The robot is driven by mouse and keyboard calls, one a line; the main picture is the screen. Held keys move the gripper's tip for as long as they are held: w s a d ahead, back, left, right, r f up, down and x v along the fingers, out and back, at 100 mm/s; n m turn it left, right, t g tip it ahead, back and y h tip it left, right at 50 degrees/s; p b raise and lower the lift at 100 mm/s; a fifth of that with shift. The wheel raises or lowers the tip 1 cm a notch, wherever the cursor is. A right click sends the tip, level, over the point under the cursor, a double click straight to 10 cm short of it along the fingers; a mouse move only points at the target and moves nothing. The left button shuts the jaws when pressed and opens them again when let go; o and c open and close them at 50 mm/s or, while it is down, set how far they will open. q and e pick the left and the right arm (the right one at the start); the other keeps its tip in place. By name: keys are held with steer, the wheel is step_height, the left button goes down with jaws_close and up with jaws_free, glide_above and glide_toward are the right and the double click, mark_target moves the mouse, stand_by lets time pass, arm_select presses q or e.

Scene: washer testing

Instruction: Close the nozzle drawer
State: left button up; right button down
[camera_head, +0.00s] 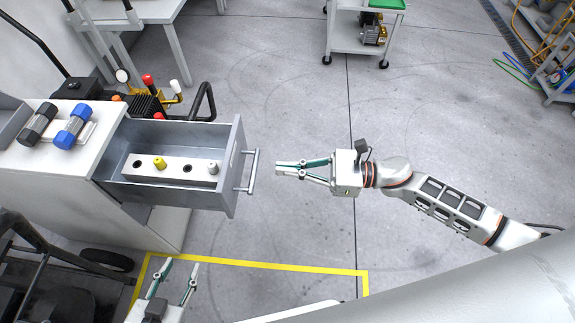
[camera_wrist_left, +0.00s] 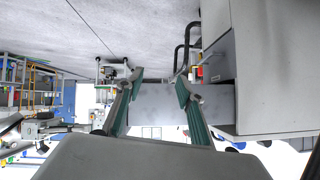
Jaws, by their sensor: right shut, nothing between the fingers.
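The grey nozzle drawer (camera_head: 228,170) is pulled out from the white cabinet (camera_head: 60,185) at the left in the head view. Its bar handle (camera_head: 253,171) is on the front face, towards the right. A white holder inside carries a yellow nozzle (camera_head: 159,162) and a grey one (camera_head: 212,167), with empty holes between and beside them. My right gripper (camera_head: 278,169) is shut and empty, a little right of the handle and apart from it. My left gripper (camera_head: 181,265) is open and empty, below the drawer in the picture; its open fingers also show in the left wrist view (camera_wrist_left: 160,85).
A black-framed cart (camera_head: 45,270) is at lower left.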

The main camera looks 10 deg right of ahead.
glide_toward(229, 165)
steer(key=x, duration=0.5)
steer(key=shift+a+r+p, duration=0.25)
steer(key=shift+p, duration=0.05)
steer(key=shift+w+a, duration=0.2)
steer(key=shift+a, duration=0.3)
arm_select(q)
steer(key=shift+s+f, duration=0.3)
steer(key=shift+s, duration=0.1)
arm_select(e)
steer(key=shift+a+f, duration=0.1)
steer(key=shift+a, duration=0.05)
arm_select(q)
steer(key=shift+a, duration=0.1)
arm_select(e)
steer(key=shift+a, duration=0.1)
